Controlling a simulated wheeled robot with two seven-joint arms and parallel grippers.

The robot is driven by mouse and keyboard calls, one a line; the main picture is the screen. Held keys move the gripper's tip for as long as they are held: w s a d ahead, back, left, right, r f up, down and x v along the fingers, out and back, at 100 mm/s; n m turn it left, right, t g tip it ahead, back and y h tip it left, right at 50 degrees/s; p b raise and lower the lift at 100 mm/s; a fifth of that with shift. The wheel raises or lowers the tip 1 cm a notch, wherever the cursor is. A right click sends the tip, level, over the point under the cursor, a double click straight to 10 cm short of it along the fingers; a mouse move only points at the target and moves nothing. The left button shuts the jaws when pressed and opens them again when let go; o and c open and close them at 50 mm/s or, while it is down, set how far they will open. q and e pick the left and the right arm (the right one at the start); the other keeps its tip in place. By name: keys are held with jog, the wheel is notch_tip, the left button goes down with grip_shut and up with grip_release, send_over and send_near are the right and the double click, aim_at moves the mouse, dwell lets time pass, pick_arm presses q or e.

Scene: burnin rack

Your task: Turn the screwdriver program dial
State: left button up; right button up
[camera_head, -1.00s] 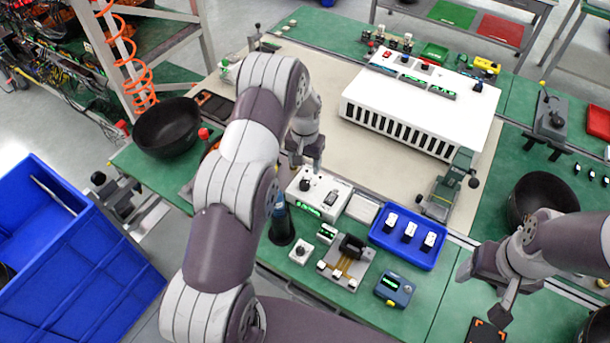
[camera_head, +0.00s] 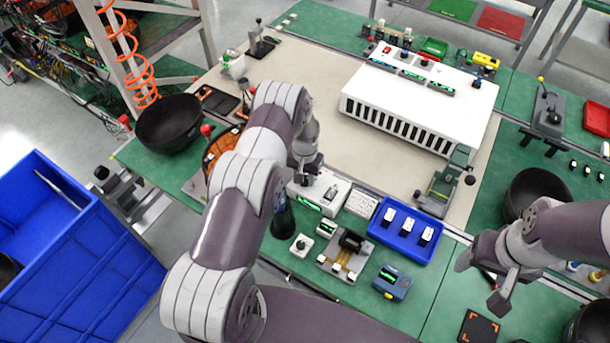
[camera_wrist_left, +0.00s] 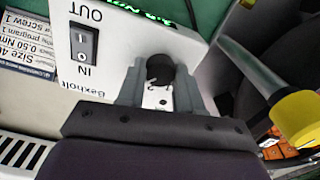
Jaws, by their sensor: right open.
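The white screwdriver controller (camera_head: 340,188) stands on the green bench at the front of the pale mat. The left wrist view shows its white face (camera_wrist_left: 105,80), an IN/OUT rocker switch (camera_wrist_left: 83,42), a green display at the top edge and the black program dial (camera_wrist_left: 159,72). My left gripper (camera_head: 310,178) is down at the controller, hiding the dial in the head view. In the wrist view its fingers (camera_wrist_left: 159,80) stand close on both sides of the dial and look shut on it. My right gripper (camera_head: 480,286) is open and empty at the right, far from the controller.
A screwdriver with a yellow end (camera_wrist_left: 298,115) stands close beside the left gripper.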

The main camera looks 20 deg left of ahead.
pick_arm(q)
jog(key=shift+w+f+n+b, duration=0.1)
jog(key=shift+f+n+b, duration=0.1)
jog(key=shift+n+b, duration=0.7)
jog(key=n+b, duration=0.4)
jog(key=b, duration=0.1)
jog(key=shift+n, duration=0.4)
jog(key=n+b, duration=0.3)
jog(key=n, duration=0.1)
jog(key=shift+r+n, duration=0.1)
jog(key=shift+n, duration=0.2)
jog(key=n+b, duration=0.2)
jog(key=n, duration=0.2)
jog(key=shift+r+n, duration=0.15)
jog(key=shift+n, duration=0.15)
jog(key=o, duration=1)
jog(key=shift+o, duration=0.2)
jog(key=shift+r, duration=0.1)
